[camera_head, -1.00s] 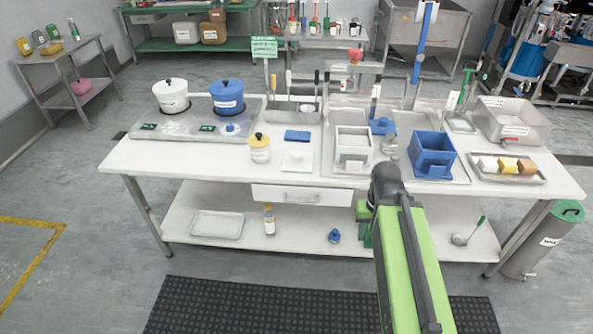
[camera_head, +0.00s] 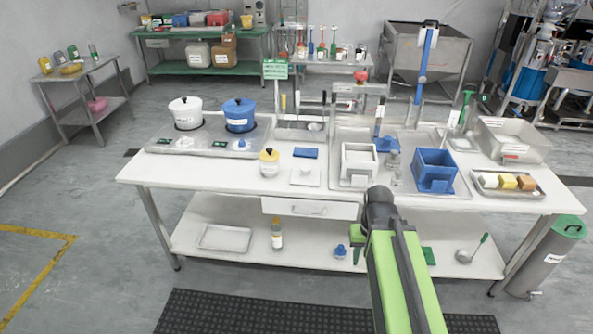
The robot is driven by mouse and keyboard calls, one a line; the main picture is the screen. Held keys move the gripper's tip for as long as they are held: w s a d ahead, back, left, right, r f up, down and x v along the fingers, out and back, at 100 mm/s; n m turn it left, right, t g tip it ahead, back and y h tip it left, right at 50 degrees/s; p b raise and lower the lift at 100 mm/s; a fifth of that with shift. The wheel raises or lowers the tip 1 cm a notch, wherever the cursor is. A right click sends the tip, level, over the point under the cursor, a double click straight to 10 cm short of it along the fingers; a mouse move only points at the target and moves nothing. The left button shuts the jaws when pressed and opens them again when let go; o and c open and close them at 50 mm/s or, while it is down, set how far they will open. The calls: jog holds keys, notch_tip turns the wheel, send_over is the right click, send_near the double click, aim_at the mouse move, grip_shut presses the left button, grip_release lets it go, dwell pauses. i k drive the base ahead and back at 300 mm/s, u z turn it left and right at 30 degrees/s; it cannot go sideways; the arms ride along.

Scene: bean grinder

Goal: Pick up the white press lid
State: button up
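A flat white square piece with a small raised knob (camera_head: 306,177) lies on the white worktable (camera_head: 222,180), left of the white open box; it looks like the white press lid, but it is too small to be sure. The white square box (camera_head: 359,164) stands in a steel tray, with a blue box (camera_head: 434,170) to its right. My green arm reaches up from the bottom edge to a dark joint in front of the table. My gripper's fingertips cannot be made out, and nothing visible is held.
White and blue pots (camera_head: 240,115) stand on the hob at the left. A yellow-topped jar (camera_head: 269,162) and a blue block (camera_head: 305,153) are close to the white piece. A tray of colored blocks (camera_head: 508,183) is at the right. A dark mat (camera_head: 250,312) lies before the table.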

aim_at(305, 175)
jog(key=u, duration=0.7)
jog(key=i, duration=1.45)
jog(key=u, duration=0.9)
jog(key=k, duration=0.65)
jog(key=u, duration=0.2)
jog(key=i, duration=0.9)
jog(key=z, duration=0.05)
